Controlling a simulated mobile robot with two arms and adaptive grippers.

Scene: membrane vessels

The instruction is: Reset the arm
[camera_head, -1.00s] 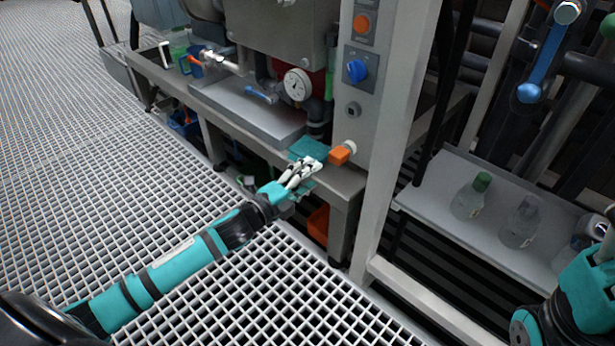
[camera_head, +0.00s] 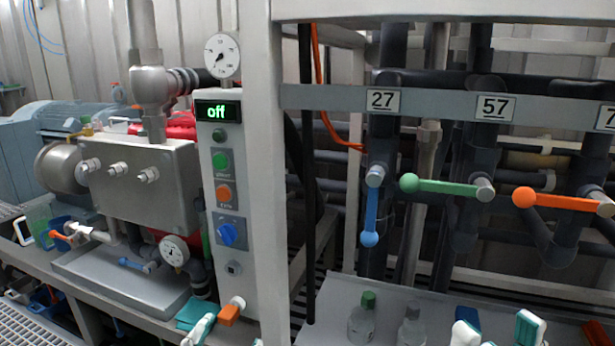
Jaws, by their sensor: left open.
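My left gripper (camera_head: 200,328) shows only by its white and teal fingertips at the bottom edge, open, with nothing seen between them. The tips are in front of the bench edge, beside a small teal pad and an orange knob (camera_head: 229,314). The rest of my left arm is out of frame. White and teal parts at the bottom right seem to be my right gripper (camera_head: 529,328); the frame cuts them off and its jaw state is unclear.
A control panel (camera_head: 222,270) has an "off" display (camera_head: 219,111), buttons and a blue knob. Pipe valves carry blue (camera_head: 370,220), green (camera_head: 435,185) and orange (camera_head: 555,200) handles. Bottles (camera_head: 362,322) stand on a shelf at the lower right. Floor grating shows at the lower left.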

